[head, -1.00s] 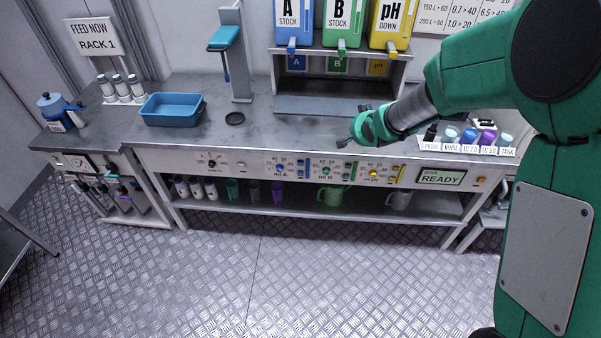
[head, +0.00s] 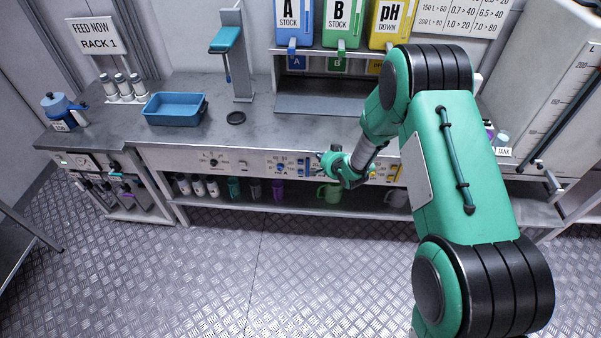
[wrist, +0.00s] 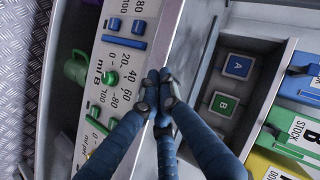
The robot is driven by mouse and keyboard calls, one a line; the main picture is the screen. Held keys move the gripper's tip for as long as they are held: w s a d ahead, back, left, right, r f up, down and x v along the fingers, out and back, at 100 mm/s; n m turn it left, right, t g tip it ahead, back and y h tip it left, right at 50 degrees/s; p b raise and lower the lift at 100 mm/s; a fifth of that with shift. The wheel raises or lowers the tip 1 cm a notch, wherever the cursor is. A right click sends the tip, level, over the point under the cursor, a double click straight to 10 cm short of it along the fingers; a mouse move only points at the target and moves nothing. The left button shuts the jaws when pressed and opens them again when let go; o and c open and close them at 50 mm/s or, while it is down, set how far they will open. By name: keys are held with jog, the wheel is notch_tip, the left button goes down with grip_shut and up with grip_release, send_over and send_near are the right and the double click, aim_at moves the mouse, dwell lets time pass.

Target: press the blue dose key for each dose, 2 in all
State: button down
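The blue dose controls are on the front panel of the bench: in the wrist view, two small blue keys (wrist: 138,27) stand beside a longer blue bar (wrist: 124,41). In the head view the blue controls (head: 304,166) are just left of my gripper (head: 326,160). In the wrist view my gripper (wrist: 158,84) has its fingertips together, with nothing seen between them. The tips show over the panel's upper edge, below the blue bar in the picture. I cannot tell whether they touch anything.
Stock containers A (head: 292,22), B (head: 343,22) and pH (head: 393,22) stand behind on a shelf. A blue tray (head: 175,121) sits on the bench. My arm hides the READY display.

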jog(key=y+p, duration=0.2)
send_near(301, 172)
notch_tip(301, 172, up, 3)
jog(key=a, duration=0.1)
jog(key=s+a+f+m+y, duration=0.1)
jog(key=s+a+f, duration=0.3)
jog(key=f, duration=0.3)
jog(key=shift+s+f+y+p, duration=0.3)
jog(key=shift+s+p, duration=0.15)
jog(key=shift+s, duration=0.4)
jog(key=shift+w+d, duration=0.1)
jog(key=w+b, duration=0.2)
jog(key=w, duration=0.6)
jog(key=shift+w, duration=0.3)
jog(key=shift+w+b, duration=0.7)
jog(key=shift+w, duration=0.15)
dwell(1.5)
jog(key=shift+s, duration=0.85)
